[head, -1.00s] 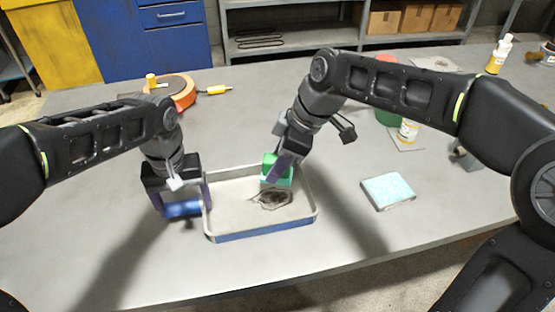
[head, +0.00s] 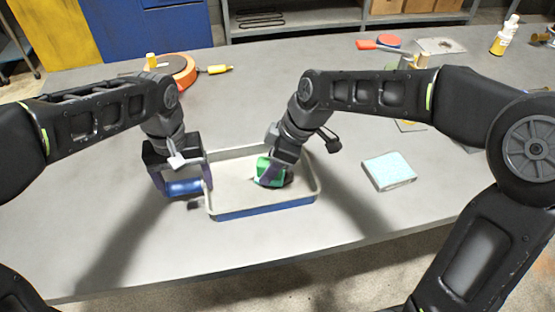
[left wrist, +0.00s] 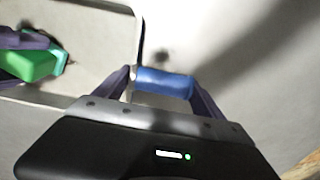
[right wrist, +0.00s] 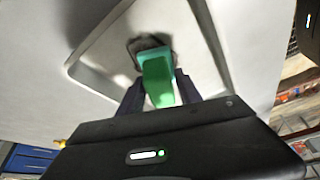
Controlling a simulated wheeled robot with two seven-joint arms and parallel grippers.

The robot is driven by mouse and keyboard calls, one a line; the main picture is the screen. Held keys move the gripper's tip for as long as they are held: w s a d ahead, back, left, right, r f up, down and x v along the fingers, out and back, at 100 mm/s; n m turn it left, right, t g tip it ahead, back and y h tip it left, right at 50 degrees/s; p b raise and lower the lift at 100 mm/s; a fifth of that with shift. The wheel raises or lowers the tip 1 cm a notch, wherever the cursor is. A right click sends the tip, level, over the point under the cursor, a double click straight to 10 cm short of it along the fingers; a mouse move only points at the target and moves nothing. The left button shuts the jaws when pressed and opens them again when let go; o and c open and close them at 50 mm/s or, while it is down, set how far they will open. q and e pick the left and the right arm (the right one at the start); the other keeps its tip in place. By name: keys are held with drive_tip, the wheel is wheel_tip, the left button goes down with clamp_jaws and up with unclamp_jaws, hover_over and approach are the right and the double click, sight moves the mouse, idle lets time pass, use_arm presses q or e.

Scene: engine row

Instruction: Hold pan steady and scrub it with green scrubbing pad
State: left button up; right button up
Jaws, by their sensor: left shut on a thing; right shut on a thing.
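The pan (head: 228,170) is a shallow rectangular tray with a pale inside and blue outer wall, flat on the grey table. A blue handle (head: 184,187) is at its left side. My left gripper (head: 186,184) is shut on that handle, which also shows in the left wrist view (left wrist: 165,82). The green scrubbing pad (head: 268,169) is in my right gripper (head: 270,178), which is shut on it inside the pan. In the right wrist view the pad (right wrist: 158,78) is over a dark smudge (right wrist: 147,42) on the pan floor, mostly hidden in the head view.
A light blue sponge-like block (head: 389,170) lies right of the pan. An orange round tool (head: 180,73) and yellow-handled piece (head: 219,69) lie at the back left. The table's front is clear.

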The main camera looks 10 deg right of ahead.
drive_tip(key=a, duration=0.2)
drive_tip(key=shift+a, duration=0.3)
drive_tip(key=shift+d, duration=2.2)
drive_tip(key=shift+s+d, duration=0.1)
drive_tip(key=shift+s, duration=0.1)
drive_tip(key=shift+s+a, duration=0.2)
drive_tip(key=shift+a, duration=2)
drive_tip(key=shift+d+r, duration=0.1)
drive_tip(key=shift+d, duration=2.15)
drive_tip(key=shift+a+r, duration=0.1)
drive_tip(key=shift+r, duration=3.85)
